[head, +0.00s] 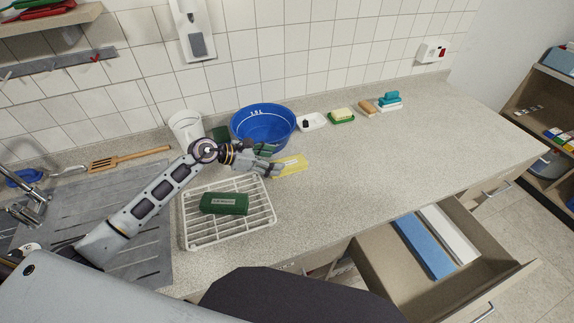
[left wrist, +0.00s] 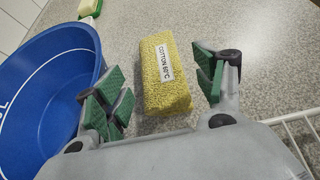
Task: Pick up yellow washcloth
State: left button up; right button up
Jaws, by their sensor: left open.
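The yellow washcloth (head: 291,164) lies on the counter in front of the blue bowl in the head view. In the left wrist view it is a thick yellow block (left wrist: 166,92) with a white label reading "COTTON 60°C". My left gripper (head: 268,160) is open, with its green-padded fingers (left wrist: 160,88) on either side of the washcloth in the wrist view. In the head view the gripper hides the washcloth's left end. My right gripper is not in view.
A blue bowl (head: 263,124) stands close behind my left gripper. A white rack (head: 231,235) holding a green block (head: 224,203) is in front. A white dish (head: 312,121) and a green dish (head: 341,117) stand behind. An open drawer (head: 380,258) juts out below.

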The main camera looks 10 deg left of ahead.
aim_at(286, 162)
pick_arm(q)
jog(key=shift+p+x, duration=0.75)
jog(key=shift+x, duration=1.85)
jog(key=shift+w+a+f, duration=0.1)
jog(key=shift+a+f, duration=0.05)
jog(key=shift+a, duration=0.05)
jog(key=c, duration=0.8)
